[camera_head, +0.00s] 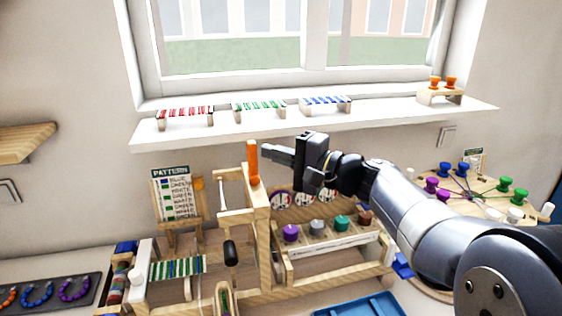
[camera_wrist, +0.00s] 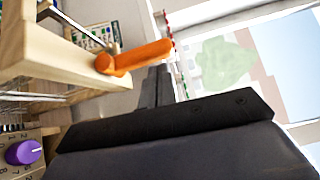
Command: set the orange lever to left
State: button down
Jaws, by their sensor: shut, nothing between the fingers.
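The orange lever (camera_head: 252,160) stands about upright at the top of a wooden post (camera_head: 262,225) in the head view. In the wrist view the orange lever (camera_wrist: 140,56) points to the right from the end of the wooden post (camera_wrist: 50,60). My gripper (camera_head: 268,151) is shut and empty. Its fingertips are just right of the lever in the head view. In the wrist view the fingers (camera_wrist: 158,85) lie close beside the lever's free end. I cannot tell whether they touch it.
A pattern card (camera_head: 176,193) stands left of the post. Purple, grey and green knobs (camera_head: 317,226) sit on a wooden unit to the right. The white sill (camera_head: 310,125) with bead racks is behind. A blue tray (camera_head: 355,306) lies at the front.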

aim_at(248, 150)
jog(key=a+n+h, duration=0.1)
jog(key=r+n+h, duration=0.1)
jog(key=a+g+h, duration=0.1)
jog(key=shift+s+a+r+n+p, duration=0.25)
jog(key=shift+s+a+n+p, duration=0.05)
jog(key=shift+s+n+p, duration=0.1)
jog(key=shift+s+a+n+h, duration=0.15)
jog(key=shift+a+n+h, duration=0.45)
jog(key=shift+h, duration=0.1)
jog(key=shift+s+a+f, duration=0.1)
jog(key=shift+a, duration=0.2)
